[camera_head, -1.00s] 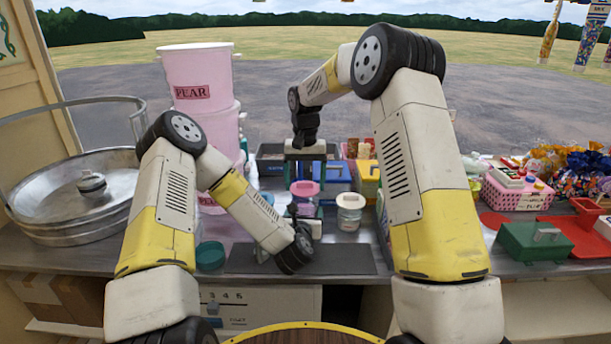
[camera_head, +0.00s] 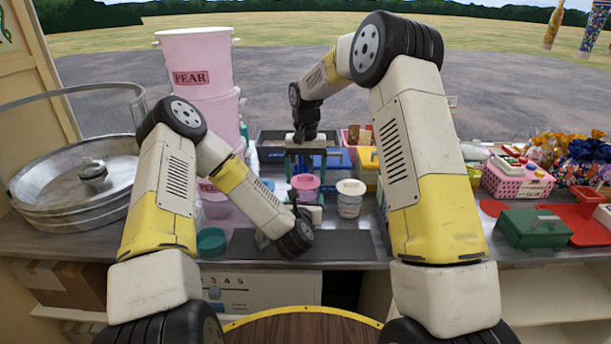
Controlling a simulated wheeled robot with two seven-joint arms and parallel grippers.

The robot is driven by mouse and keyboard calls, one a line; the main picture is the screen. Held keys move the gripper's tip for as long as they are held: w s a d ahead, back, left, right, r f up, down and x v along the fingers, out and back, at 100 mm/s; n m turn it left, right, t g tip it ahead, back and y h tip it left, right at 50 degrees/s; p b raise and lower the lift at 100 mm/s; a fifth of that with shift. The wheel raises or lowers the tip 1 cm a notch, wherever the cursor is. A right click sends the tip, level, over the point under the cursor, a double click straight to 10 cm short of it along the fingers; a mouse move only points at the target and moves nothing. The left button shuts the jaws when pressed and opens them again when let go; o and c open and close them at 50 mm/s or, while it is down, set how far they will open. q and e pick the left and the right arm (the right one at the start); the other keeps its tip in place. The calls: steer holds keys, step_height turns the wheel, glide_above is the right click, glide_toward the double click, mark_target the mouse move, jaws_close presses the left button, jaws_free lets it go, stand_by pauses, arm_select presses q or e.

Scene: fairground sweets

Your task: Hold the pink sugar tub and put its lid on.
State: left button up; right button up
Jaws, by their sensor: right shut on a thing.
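The pink sugar tub (camera_head: 306,183), pink at its top, stands behind the black mat in the middle of the counter. My right gripper (camera_head: 305,168) points down from above, one finger on each side of the tub, shut on it. My left arm reaches in low from the left; its wrist is over the mat, just in front of the tub. The left gripper (camera_head: 308,214) is mostly hidden beyond that wrist, so its jaws cannot be read. A round teal piece (camera_head: 211,241), which looks like a lid, lies on the counter left of the mat.
A pale-topped jar (camera_head: 350,198) stands close right of the tub. Blue and yellow boxes are behind. Stacked pink buckets (camera_head: 197,62) and a metal pan (camera_head: 75,180) fill the left. A green box (camera_head: 536,230) and red tray are right. The mat's right part (camera_head: 348,245) is clear.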

steer(key=shift+f, duration=0.15)
stand_by(0.5)
steer(key=o, duration=1.3)
steer(key=shift+r, duration=3.05)
steer(key=shift+c, duration=0.3)
jaws_close()
